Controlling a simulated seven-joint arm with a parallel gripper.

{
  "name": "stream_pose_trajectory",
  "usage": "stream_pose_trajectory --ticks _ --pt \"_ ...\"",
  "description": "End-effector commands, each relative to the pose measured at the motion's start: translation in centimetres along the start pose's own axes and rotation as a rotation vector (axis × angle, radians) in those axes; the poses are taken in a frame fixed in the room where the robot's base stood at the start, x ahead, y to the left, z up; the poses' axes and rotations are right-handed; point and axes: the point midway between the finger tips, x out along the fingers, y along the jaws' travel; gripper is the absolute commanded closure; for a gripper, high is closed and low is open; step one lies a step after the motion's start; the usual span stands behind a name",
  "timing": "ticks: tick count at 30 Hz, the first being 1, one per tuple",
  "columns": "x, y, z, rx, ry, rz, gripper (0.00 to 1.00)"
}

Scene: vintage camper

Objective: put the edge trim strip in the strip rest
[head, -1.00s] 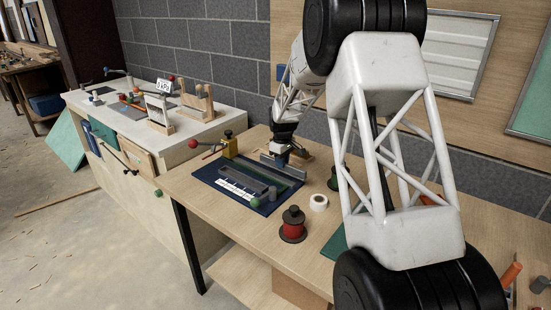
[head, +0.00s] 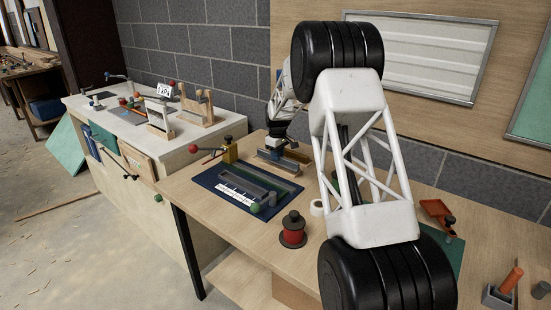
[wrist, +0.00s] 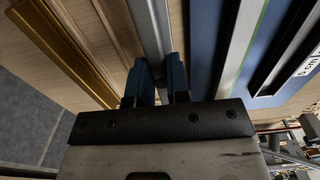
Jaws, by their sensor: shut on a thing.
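My gripper (head: 277,145) is low over the far side of the workbench, behind the blue mat, with its fingers shut on a long grey metal strip, the edge trim strip (head: 272,158). In the wrist view the strip (wrist: 150,28) runs up and away between the dark blue fingertips (wrist: 157,78). A wooden piece with lengthwise slats (wrist: 88,30), perhaps the strip rest, lies left of the strip, with a gold-coloured bar (wrist: 62,50) along it. In the head view this wooden piece (head: 299,156) is partly hidden behind the strip. I cannot tell whether they touch.
The blue mat (head: 212,181) holds a dark channel piece and a white printed scale (head: 236,195). A yellow block (head: 230,151) with a red-knobbed lever stands at its left. Wooden stands (head: 160,120) occupy the left bench.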

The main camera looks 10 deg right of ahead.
Motion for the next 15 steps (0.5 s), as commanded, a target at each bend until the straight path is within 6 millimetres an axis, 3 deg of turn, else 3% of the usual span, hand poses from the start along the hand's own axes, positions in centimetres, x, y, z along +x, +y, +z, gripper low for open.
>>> stream_pose_trajectory --ticks 15 --pt "0.5 3.2 -3.5 0.0 0.0 0.0 1.0"
